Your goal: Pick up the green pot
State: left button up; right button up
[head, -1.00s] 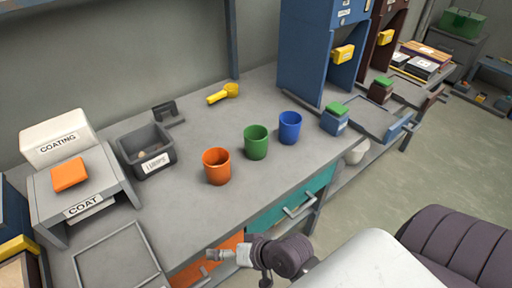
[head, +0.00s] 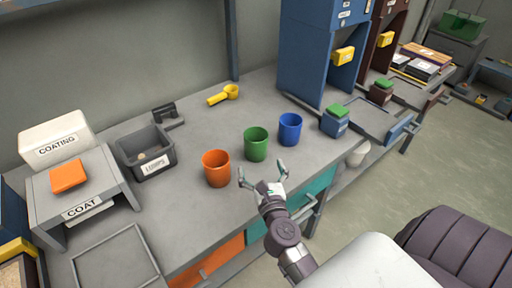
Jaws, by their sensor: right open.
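The green pot (head: 256,145) stands upright on the grey bench, between the orange pot (head: 216,169) on its left and the blue pot (head: 290,130) on its right. My right gripper (head: 262,171) is open and empty, with its fingers spread toward the green pot from the bench's front side. In the picture the fingertips are just below the pot, and a small gap shows between them. My left gripper is not in view.
A grey bin (head: 145,153) and a yellow scoop (head: 224,94) lie behind and left of the pots. The coating stand (head: 84,193) is at far left. Blue cabinet (head: 320,60) stands at the back right. Bench (head: 195,230) is clear in front of the orange pot.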

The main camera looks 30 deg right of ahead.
aim_at(256, 144)
jog(key=shift+m, duration=0.4)
jog(key=x, duration=0.5)
jog(key=p+x, duration=0.1)
jog(key=x, duration=0.2)
jog(key=shift+w+d+f, duration=0.15)
jog(key=shift+d+f, duration=0.15)
jog(key=shift+d, duration=0.2)
jog(key=x, duration=0.5)
jog(key=shift+d, duration=0.4)
jog(key=c, duration=1.5)
jog(key=shift+c, duration=1)
